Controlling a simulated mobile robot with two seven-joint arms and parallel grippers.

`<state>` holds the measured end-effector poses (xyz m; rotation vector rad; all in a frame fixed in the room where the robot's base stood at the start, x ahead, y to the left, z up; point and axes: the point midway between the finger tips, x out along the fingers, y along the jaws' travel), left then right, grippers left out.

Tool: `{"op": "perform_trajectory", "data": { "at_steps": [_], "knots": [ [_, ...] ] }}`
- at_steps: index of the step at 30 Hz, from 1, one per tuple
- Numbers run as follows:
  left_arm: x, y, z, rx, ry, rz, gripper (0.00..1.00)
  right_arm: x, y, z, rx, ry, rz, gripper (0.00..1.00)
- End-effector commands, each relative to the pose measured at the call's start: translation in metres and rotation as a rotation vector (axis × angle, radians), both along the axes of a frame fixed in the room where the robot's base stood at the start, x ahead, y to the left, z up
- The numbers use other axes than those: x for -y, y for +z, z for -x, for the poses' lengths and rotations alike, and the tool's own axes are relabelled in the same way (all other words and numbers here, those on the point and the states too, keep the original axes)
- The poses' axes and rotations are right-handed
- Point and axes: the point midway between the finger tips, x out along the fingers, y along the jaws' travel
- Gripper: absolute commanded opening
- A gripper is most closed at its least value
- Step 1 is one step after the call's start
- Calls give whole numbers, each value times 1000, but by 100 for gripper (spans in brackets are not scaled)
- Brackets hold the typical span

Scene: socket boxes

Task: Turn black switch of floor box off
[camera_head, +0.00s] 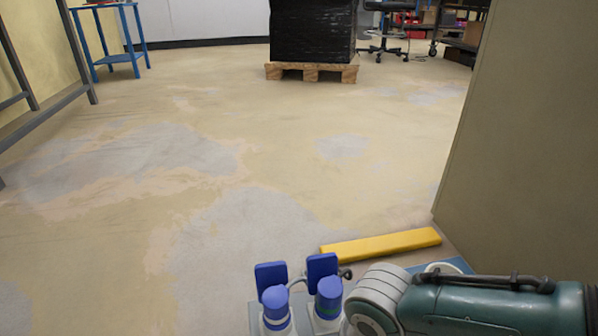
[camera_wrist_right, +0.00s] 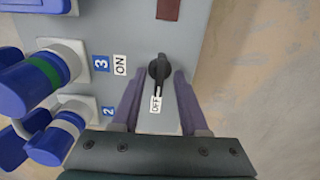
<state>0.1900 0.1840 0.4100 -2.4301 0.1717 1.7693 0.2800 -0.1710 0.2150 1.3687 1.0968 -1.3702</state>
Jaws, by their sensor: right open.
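The grey floor box (camera_wrist_right: 205,12) fills the left and middle of the right wrist view. Its black switch (camera_wrist_right: 158,68) is a round knob with a handle that points down in the picture, towards the OFF label (camera_wrist_right: 156,104). The ON label (camera_wrist_right: 120,65) is left of the knob. My right gripper (camera_wrist_right: 159,76) is open, with one purple finger on each side of the switch. I cannot tell whether either finger touches it. In the head view the box's blue plugs (camera_head: 328,297) show at the bottom, and my right arm covers much of the box. My left gripper is not in view.
Blue plugs (camera_wrist_right: 40,77) crowd the box's left side in the wrist view. In the head view a yellow bar (camera_head: 380,245) lies behind the box, and a tall panel (camera_head: 530,160) stands at right. Open floor (camera_head: 250,150) stretches to a wrapped pallet (camera_head: 312,72).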

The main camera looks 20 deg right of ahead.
Motion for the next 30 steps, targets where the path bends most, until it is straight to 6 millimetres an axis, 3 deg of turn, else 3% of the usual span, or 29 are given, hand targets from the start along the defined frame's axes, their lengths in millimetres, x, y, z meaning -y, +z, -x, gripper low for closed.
{"op": "perform_trajectory", "data": {
  "at_steps": [5, 18, 30],
  "knots": [
    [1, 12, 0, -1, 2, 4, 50, 0, 13, 0, 1, 0, -1, 44],
    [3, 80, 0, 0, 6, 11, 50, 0, 90, 0, 1, 0, 0, 44],
    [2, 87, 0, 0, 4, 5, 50, 0, 99, 0, 0, 0, 1, 44]
  ]
}}
